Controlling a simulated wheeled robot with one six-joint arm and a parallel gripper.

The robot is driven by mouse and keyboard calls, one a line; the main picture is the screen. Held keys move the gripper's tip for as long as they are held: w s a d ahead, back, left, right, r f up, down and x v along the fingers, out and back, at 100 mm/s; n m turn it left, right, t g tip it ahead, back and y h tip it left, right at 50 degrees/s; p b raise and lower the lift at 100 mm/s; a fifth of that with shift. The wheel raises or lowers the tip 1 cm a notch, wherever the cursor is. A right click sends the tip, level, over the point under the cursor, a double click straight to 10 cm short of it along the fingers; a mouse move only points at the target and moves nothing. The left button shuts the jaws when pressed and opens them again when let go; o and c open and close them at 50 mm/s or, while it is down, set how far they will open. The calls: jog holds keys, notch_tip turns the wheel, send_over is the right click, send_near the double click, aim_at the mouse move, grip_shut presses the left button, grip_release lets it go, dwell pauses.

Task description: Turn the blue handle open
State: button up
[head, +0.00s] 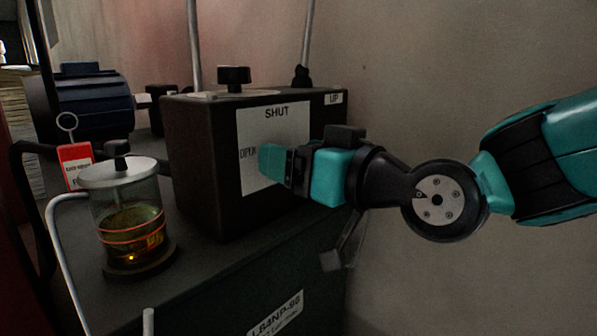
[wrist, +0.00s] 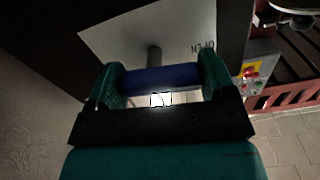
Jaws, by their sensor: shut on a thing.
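The blue handle (wrist: 160,79) shows in the wrist view as a short bar lying across between the two fingers of my gripper (wrist: 161,70). A grey stem (wrist: 154,57) runs from the bar to a white plate (wrist: 120,40). In the head view, my teal and black gripper (head: 272,163) is in front of the white plate (head: 270,125) on the dark box and hides the handle. The plate reads SHUT at the top and OPEN at the left. My gripper is shut on the handle.
The dark box (head: 200,170) has a black knob (head: 234,77) on top. Left of it stand a glass jar (head: 128,215) with amber liquid, a red tag (head: 76,165) and a dark blue motor (head: 93,100). Pipes rise behind. A plain wall is at the right.

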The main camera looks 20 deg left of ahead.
jog(key=shift+f+n+b, duration=0.15)
jog(key=shift+n+b, duration=0.25)
jog(key=shift+n, duration=0.2)
jog(key=o, duration=0.9)
jog(key=p+v, duration=0.1)
jog(key=v, duration=1.6)
jog(key=shift+d, duration=0.2)
